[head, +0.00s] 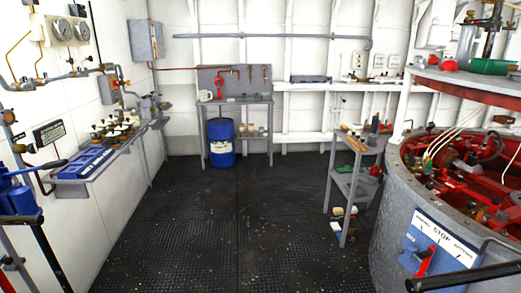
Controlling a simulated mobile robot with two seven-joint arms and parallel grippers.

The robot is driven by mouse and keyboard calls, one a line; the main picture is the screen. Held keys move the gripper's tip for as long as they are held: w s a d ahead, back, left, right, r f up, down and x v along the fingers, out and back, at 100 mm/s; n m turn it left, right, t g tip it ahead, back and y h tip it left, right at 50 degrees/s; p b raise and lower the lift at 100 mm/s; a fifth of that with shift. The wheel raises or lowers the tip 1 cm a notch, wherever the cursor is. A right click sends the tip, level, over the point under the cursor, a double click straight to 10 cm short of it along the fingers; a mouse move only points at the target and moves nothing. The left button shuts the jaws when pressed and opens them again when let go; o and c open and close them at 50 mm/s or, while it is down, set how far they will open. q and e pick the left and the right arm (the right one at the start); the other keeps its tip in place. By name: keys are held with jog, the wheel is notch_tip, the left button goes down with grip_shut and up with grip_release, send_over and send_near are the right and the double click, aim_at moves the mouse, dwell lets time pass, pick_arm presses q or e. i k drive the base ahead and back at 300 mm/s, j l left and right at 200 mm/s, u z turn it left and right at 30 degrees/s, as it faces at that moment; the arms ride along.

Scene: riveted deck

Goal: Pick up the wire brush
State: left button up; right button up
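I cannot make out a wire brush for certain at this distance. A small grey side table (358,188) at the right has several small items on its top, among them tan and brown pieces (352,133) that are too small to name. A grey workbench (235,100) against the back wall holds a light-coloured mug or can (206,95) and other small items, with tools hanging on its back panel. Neither of my grippers can be made out in the head view.
A blue drum (221,145) stands under the back bench. A large round grey housing (398,215) with red machinery fills the right side. A wall shelf (75,188) with a blue tray and valves runs along the left. The dark riveted floor (225,220) between is clear.

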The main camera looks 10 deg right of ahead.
aim_at(344, 128)
jog(key=i+z, duration=0.25)
jog(key=i, duration=0.45)
jog(key=i+j+z, duration=0.15)
jog(key=i+z, duration=0.15)
jog(key=i, duration=0.4)
jog(key=i+z, duration=0.25)
jog(key=i, duration=0.35)
jog(key=i+z, duration=0.25)
jog(key=i, duration=0.35)
